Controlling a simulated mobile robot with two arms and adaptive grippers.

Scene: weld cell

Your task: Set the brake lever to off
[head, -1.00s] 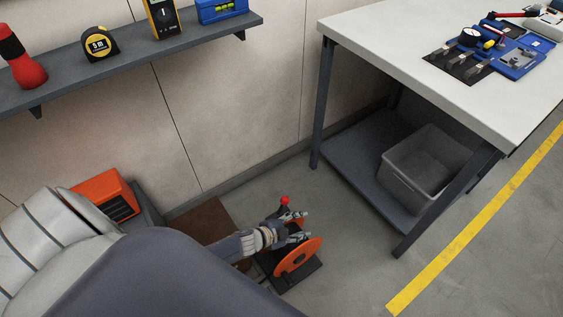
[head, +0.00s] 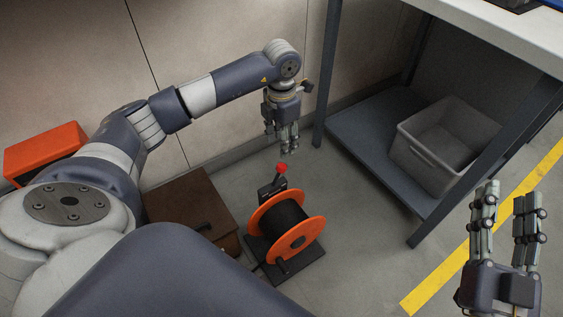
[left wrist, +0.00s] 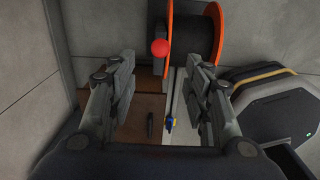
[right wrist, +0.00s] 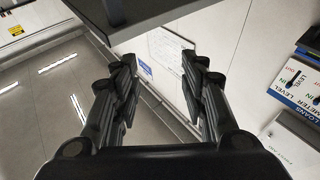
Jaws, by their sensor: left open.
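The brake lever (head: 281,170) has a red ball knob and stands at the back of a reel with orange flanges (head: 312,236) and a dark winding on the floor. The red knob (left wrist: 160,48) also shows in the left wrist view, beyond the gap between my fingertips, with the reel flange (left wrist: 221,45) behind it. My left gripper (head: 282,145) points down just above the knob, open and empty, apart from it. My right gripper (head: 507,200) is open and empty at the right, away from the reel. Markings for the lever's positions are not readable.
A brown box (head: 185,205) stands left of the reel, and an orange case (head: 45,152) lies further left. The workbench's lower shelf (head: 370,150) holds a grey bin (head: 425,160) at the right. A bench leg (head: 325,75) stands close to my left gripper. Floor right of the reel is clear.

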